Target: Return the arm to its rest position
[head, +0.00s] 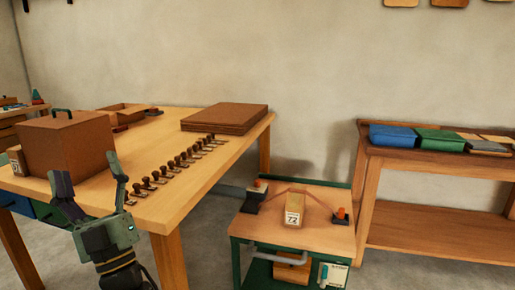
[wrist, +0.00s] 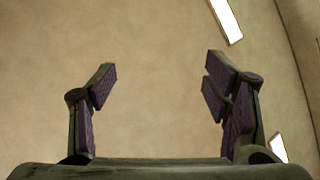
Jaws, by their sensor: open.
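My gripper (head: 92,186) is at the lower left of the head view, in front of the near edge of the wooden table (head: 205,160). Its fingers point upward and stand apart, with nothing between them. In the wrist view my gripper (wrist: 158,85) also shows both fingers spread wide and empty. Behind them is only plain beige surface with bright strips. My forearm below the gripper is cut off by the bottom of the head view.
A brown box (head: 70,150) with a handle stands behind my gripper on the table. A row of several stamps (head: 172,165) and a brown slab (head: 225,118) lie further right. A green-framed cart (head: 265,228) holds a block labelled 72 (head: 294,209). A shelf bench (head: 430,220) stands at right.

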